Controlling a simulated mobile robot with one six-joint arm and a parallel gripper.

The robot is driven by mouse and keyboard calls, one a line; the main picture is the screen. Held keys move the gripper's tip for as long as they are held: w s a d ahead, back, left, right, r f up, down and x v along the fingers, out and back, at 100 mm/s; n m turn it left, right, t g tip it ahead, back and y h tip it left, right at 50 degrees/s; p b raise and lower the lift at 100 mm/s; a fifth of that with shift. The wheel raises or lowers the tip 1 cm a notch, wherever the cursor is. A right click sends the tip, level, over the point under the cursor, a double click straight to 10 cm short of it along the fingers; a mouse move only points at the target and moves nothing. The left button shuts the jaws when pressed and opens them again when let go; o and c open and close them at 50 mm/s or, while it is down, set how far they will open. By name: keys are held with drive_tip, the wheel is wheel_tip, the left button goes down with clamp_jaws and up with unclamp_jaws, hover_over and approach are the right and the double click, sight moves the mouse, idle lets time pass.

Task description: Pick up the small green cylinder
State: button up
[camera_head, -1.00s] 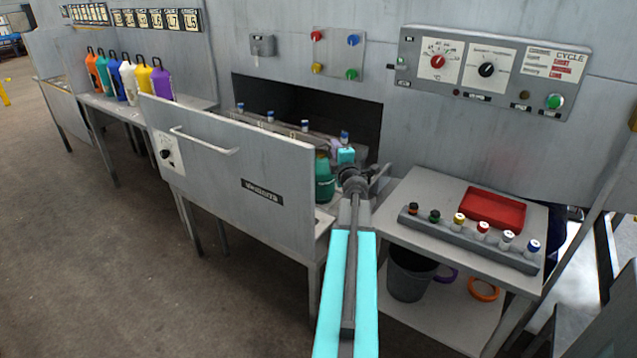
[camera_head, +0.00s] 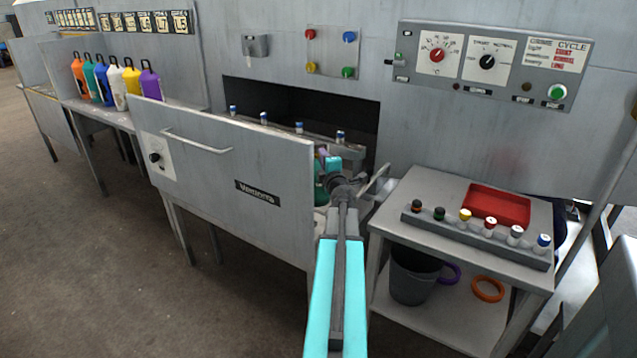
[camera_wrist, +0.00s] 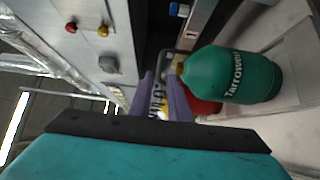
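A green cylinder (camera_head: 320,187) with a rounded top stands behind the grey front panel, mostly hidden by the panel and my arm. In the wrist view the green cylinder (camera_wrist: 232,75) lies sideways in the picture, with white lettering, right of my fingers and apart from them. My gripper (camera_wrist: 160,78) has two purple fingers with a gap between them and nothing held. In the head view my gripper (camera_head: 323,154) is small and partly hidden, close by the cylinder's top.
The grey panel (camera_head: 220,165) stands left of my arm. Several blue-topped pieces (camera_head: 299,128) line the dark opening behind. The right table holds a rack (camera_head: 470,238) and a red tray (camera_head: 500,207). Coloured bottles (camera_head: 132,80) stand at the left.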

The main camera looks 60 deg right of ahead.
drive_tip(key=shift+x, duration=4.25)
drive_tip(key=shift+d, duration=0.1)
drive_tip(key=shift+b+x, duration=0.55)
drive_tip(key=shift+x, duration=2)
clamp_jaws()
